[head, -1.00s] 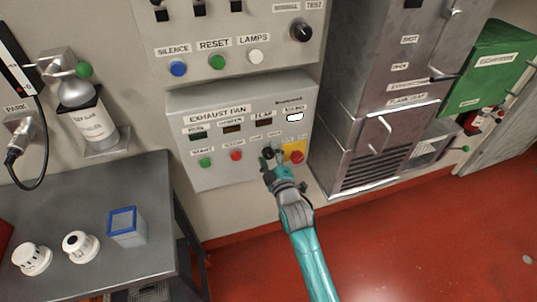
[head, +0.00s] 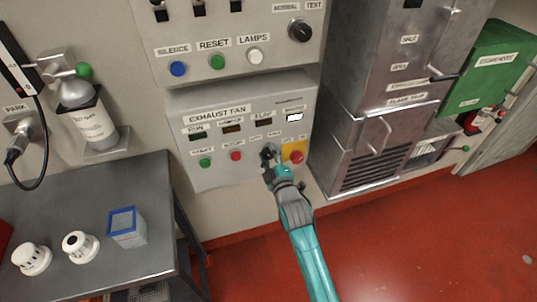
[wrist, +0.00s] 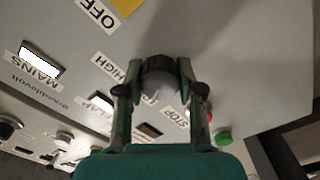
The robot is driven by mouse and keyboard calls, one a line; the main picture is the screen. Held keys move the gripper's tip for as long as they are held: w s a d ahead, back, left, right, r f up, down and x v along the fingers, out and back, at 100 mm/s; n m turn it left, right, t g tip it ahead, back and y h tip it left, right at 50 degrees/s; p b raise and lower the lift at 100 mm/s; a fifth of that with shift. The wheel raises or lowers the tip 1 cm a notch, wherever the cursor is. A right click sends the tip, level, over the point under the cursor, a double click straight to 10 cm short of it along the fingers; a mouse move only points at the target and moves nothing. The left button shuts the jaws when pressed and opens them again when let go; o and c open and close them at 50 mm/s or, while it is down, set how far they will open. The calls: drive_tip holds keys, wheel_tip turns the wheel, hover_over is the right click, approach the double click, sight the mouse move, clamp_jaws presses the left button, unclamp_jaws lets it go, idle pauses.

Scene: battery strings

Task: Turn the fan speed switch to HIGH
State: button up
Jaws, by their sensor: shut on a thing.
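The fan speed switch is a dark round knob with a grey face (wrist: 160,78), low on the EXHAUST FAN panel (head: 215,104). In the wrist view my gripper (wrist: 153,92) has one finger on each side of the knob, shut on it. A HIGH label (wrist: 112,72) is beside the knob, close to the left finger. Another label by the knob is partly hidden by it. The pointer's exact setting is hard to tell. In the head view my gripper (head: 269,160) covers much of the knob.
A red button on a yellow plate (head: 296,157) is close to the right of my gripper. A red button (head: 236,156) and a green button (head: 205,162) are to its left. A grey table (head: 80,185) stands at the lower left. Red floor is open at the lower right.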

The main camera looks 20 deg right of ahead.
drive_tip(key=m, duration=1.1)
drive_tip(key=shift+d, duration=0.1)
drive_tip(key=shift+m, duration=0.3)
idle(0.4)
drive_tip(key=o, duration=1.2)
drive_tip(key=shift+c, duration=0.2)
drive_tip(key=s, duration=1.2)
